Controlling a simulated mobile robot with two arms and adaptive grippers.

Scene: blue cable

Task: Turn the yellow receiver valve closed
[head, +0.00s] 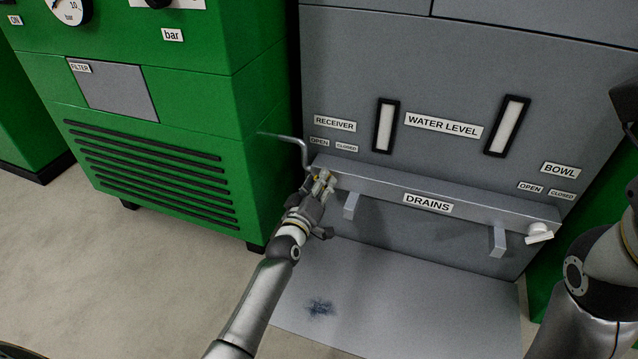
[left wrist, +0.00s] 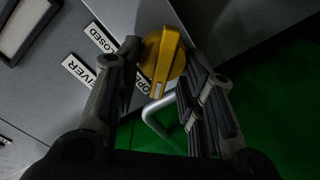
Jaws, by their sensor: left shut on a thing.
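The yellow receiver valve (left wrist: 160,58) sits between the two fingers of my left gripper (left wrist: 161,52) in the left wrist view. Its handle has a pale line along it. In the head view my left gripper (head: 324,182) is at the left end of the drains rail, shut on the valve and hiding most of it. The RECEIVER label (head: 335,123) is above it, with OPEN (head: 319,142) and CLOSED (head: 346,147) labels below that. My right arm shows at the right edge; its gripper is not clearly seen.
A green cabinet (head: 190,130) stands at left. A stained grey mat (head: 400,300) lies below.

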